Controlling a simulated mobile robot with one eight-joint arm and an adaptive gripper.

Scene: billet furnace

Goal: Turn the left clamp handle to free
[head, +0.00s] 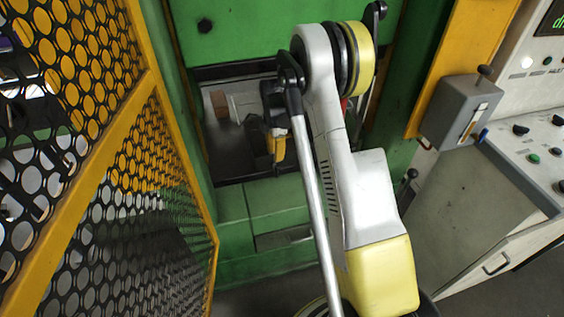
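My gripper (274,150) is at the opening of the green machine, pointing down into it, left of my white and yellow arm. It is small, dark and partly in shadow, with a yellow-orange piece at its lower part. I cannot tell whether its fingers are open or shut, or whether they touch anything. I cannot make out the left clamp handle for certain; my arm and gripper cover part of the opening. A lever with a black knob (411,174) stands at the right of the machine, and another dark-knobbed lever (379,9) shows at the top, behind my arm.
The green machine (275,205) frames a recessed opening (228,150) with a brownish block (219,103) inside. A yellow perforated guard (150,90) stands close on the left. A grey switch box (460,112) and a control console (535,150) stand on the right.

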